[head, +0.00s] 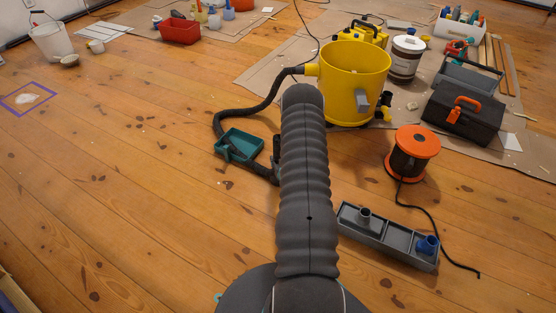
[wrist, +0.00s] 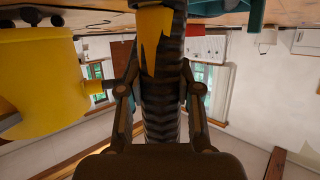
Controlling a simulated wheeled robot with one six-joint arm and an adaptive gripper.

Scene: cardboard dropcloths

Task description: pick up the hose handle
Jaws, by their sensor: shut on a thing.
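In the wrist view my gripper (wrist: 160,85) is shut, its two dark fingers on either side of the hose handle (wrist: 165,110), which looks dark and ribbed. A yellow piece (wrist: 156,42) shows against its upper part; I cannot tell whether it belongs to the handle. In the head view my ribbed arm hides the handle and most of my gripper. The black hose (head: 228,115) runs from the yellow vacuum drum (head: 343,85) in a loop down past a teal tray (head: 245,137) and goes out of sight behind my arm.
An orange cable reel (head: 417,141) and a grey tray (head: 394,237) with fittings are right of my arm. A white bucket (head: 48,42) stands far left. The left floor is mostly clear.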

